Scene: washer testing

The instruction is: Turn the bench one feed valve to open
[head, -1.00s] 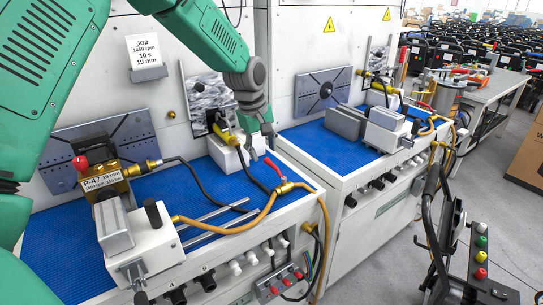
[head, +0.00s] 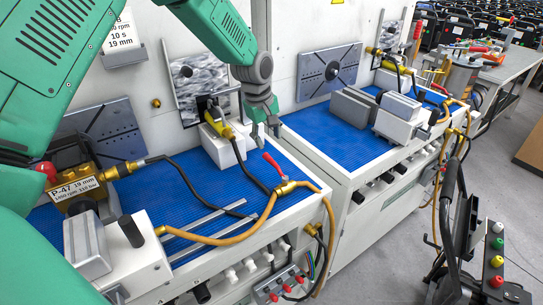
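The bench one feed valve is a brass fitting (head: 287,188) with a red lever handle (head: 273,163), at the right front of the near blue bench top. A tan hose and a black hose join it. The red lever slants up and to the left from the brass body. My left gripper (head: 266,132) hangs above and behind the lever, fingers pointing down. Its fingers look spread with nothing between them, and it appears apart from the lever. My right gripper is not in view.
A yellow-and-black fitting on a white block (head: 222,148) stands left of my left gripper. A brass pump (head: 75,185) labelled P-47 and a grey vise (head: 88,245) sit at left. A second bench (head: 310,137) stands at right.

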